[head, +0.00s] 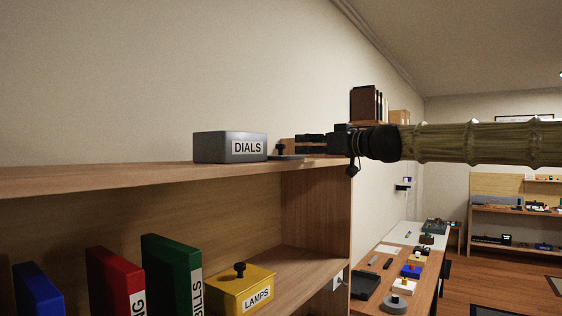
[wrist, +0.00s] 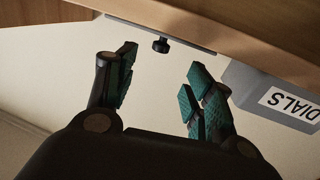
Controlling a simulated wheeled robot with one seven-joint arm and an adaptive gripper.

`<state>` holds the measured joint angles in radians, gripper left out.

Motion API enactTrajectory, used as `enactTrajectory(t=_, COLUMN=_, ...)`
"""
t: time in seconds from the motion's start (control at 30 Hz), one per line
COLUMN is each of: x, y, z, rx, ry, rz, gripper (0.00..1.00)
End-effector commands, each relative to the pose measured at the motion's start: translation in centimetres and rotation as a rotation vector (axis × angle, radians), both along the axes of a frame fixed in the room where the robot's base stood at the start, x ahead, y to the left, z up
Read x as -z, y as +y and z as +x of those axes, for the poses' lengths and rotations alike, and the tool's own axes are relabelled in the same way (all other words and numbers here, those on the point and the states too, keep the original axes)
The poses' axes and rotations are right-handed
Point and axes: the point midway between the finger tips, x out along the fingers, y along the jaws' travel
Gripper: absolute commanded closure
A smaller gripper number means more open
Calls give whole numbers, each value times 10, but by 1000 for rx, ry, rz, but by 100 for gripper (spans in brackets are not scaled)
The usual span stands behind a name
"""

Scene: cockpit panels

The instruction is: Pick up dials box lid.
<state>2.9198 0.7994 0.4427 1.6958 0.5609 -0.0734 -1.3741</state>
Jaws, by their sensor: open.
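The grey dials box (head: 228,148), labelled DIALS, stands on the top shelf. Its grey flat lid (head: 288,157) with a black knob (head: 281,148) lies on the shelf just right of the box. My gripper (head: 297,144) reaches in from the right, level with the shelf top, and partly overlaps the lid in the head view. In the wrist view, which is upside down, my gripper (wrist: 162,60) is open and empty. The lid's knob (wrist: 160,46) shows between and beyond the fingertips, apart from them. The dials box (wrist: 270,95) is beside the right finger there.
The wooden top shelf (head: 100,178) runs left of the box and is clear there. Below stand a yellow LAMPS box (head: 240,292) and blue, red and green binders (head: 172,275). Brown books (head: 366,105) stand behind my gripper. A cluttered workbench (head: 425,270) is at lower right.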

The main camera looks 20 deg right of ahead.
Motion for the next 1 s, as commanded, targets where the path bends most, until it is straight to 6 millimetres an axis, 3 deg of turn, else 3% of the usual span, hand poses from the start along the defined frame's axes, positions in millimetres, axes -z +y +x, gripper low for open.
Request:
enactTrajectory(t=0.4, x=0, y=15, z=34, rx=2, ry=3, rz=1, gripper=47)
enactTrajectory(t=1.0, x=1, y=29, z=60, rx=2, ry=4, rz=1, gripper=47)
